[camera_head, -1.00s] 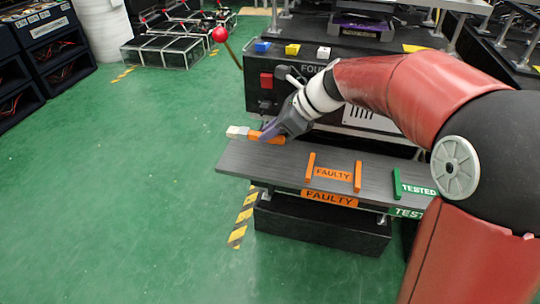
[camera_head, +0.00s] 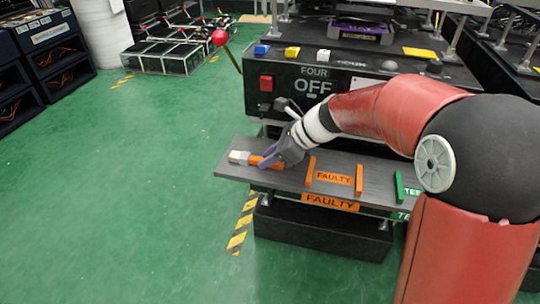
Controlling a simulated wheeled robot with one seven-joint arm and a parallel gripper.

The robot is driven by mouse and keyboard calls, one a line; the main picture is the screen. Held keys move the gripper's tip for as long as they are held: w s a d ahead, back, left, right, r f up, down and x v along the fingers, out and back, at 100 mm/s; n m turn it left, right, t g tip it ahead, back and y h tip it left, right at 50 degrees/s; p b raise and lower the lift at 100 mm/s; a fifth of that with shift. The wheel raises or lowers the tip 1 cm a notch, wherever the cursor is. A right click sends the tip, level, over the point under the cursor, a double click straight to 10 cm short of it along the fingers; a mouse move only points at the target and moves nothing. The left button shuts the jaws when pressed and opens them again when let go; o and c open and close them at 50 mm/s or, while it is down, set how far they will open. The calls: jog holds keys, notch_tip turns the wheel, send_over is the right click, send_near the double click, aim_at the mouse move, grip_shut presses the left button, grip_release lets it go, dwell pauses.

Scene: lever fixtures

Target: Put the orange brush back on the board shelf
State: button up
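The orange brush (camera_head: 262,160) has an orange handle and a pale bristle end (camera_head: 238,157) pointing left. It is low over the left end of the dark grey board shelf (camera_head: 232,171); I cannot tell whether it touches the surface. My gripper (camera_head: 270,160), grey and purple, is at the handle from the right, with its fingers around it. The fingers partly hide the handle's right end, and the grip looks closed on it.
A green divider (camera_head: 399,187) stands to the right. Behind is a black machine (camera_head: 340,88) marked OFF, with a red-knobbed lever (camera_head: 220,38) at its left. Green floor lies open at left.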

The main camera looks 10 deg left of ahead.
jog(key=shift+o, duration=1.1)
jog(key=shift+r, duration=0.2)
jog(key=p+v, duration=0.1)
jog(key=v, duration=1.1)
jog(key=shift+p, duration=0.35)
jog(key=s+d+n+t+h+p, duration=0.1)
jog(key=s+d+n+t+h, duration=0.3)
jog(key=s+d+n, duration=1.3)
jog(key=shift+s+f+n+t+h, duration=0.4)
jog(key=shift+s+n+h, duration=0.5)
jog(key=shift+s+h, duration=1.35)
jog(key=shift+w+d, duration=0.15)
jog(key=shift+w, duration=0.05)
